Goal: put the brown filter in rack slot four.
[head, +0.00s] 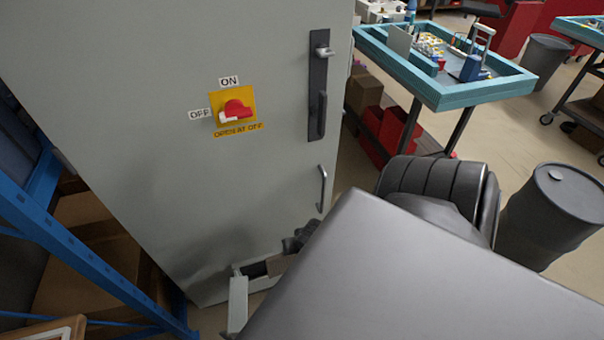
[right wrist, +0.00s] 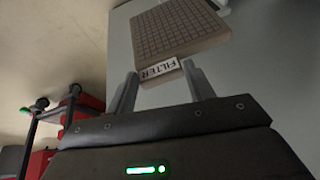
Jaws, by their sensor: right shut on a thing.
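The brown filter (right wrist: 180,30) has a grid-patterned face and a white label reading FILTER on its near edge. My right gripper (right wrist: 160,82) is shut on the filter at this labelled edge, with one finger on each side. In the head view my right gripper (head: 298,241) is mostly hidden behind my own grey arm, low in front of the grey cabinet. A small brown patch of the filter (head: 283,264) shows below it, beside a light grey box-like part (head: 238,300) at the cabinet's foot. No numbered rack slot can be made out. My left gripper is not in view.
The tall grey cabinet (head: 170,160) carries a red and yellow ON/OFF switch (head: 235,109) and a handle. A blue shelf frame (head: 80,245) stands close on the left. A teal-topped cart (head: 460,95) and a dark drum (head: 550,215) stand to the right.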

